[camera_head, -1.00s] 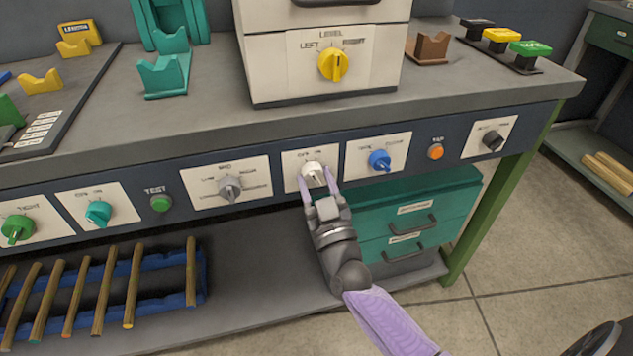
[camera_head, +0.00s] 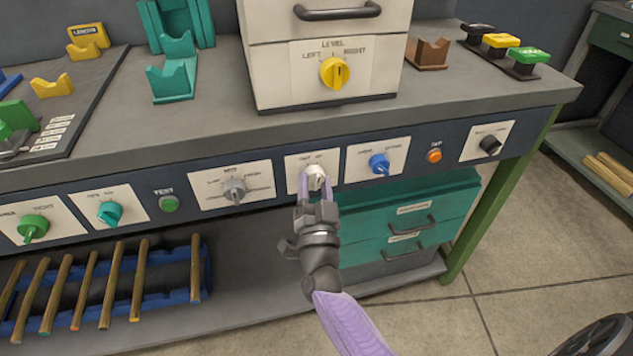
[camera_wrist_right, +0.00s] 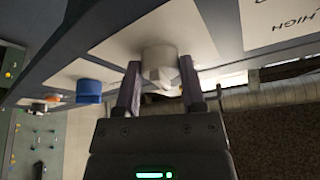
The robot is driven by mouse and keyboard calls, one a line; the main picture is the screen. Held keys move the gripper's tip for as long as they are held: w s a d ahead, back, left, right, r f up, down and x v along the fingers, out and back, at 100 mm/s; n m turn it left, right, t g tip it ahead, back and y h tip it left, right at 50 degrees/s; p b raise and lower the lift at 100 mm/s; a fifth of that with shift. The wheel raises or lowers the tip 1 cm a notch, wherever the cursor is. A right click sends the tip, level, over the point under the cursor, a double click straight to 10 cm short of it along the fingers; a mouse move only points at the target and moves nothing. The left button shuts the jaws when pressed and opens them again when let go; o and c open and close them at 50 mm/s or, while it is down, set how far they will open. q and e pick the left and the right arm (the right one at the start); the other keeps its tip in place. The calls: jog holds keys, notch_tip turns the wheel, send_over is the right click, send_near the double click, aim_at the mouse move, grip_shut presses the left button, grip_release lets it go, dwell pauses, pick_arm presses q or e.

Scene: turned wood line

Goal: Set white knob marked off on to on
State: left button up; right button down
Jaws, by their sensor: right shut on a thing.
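The white knob (camera_head: 315,173) sits on a white plate (camera_head: 297,182) on the front panel of the bench, with small OFF and ON lettering above it. My right gripper (camera_head: 317,187) is at this knob from below, its purple fingers shut on it. In the right wrist view the white knob (camera_wrist_right: 160,67) lies between the two fingers of the right gripper (camera_wrist_right: 158,85). The fingers hide part of the knob, and I cannot read its exact setting. My left gripper is not in view.
A grey knob (camera_head: 234,188) is on the left and a blue knob (camera_head: 379,163) on the right, both close by on the panel. A teal drawer unit (camera_head: 455,198) stands under the bench. Wooden rods (camera_head: 107,290) lie in a blue rack at lower left.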

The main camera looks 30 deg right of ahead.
jog(key=shift+m+g+h, duration=0.3)
jog(key=shift+m+g, duration=0.1)
jog(key=shift+m, duration=0.5)
pick_arm(q)
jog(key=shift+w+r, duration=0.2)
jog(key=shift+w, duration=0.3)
jog(key=shift+p, duration=0.3)
pick_arm(e)
jog(key=shift+a+m, duration=0.1)
jog(key=shift+m, duration=0.3)
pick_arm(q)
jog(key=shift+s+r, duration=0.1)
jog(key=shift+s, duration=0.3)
pick_arm(e)
jog(key=shift+c, duration=1.8)
grip_release()
jog(key=shift+o, duration=0.9)
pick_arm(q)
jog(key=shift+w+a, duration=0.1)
pick_arm(e)
jog(key=shift+f, duration=0.1)
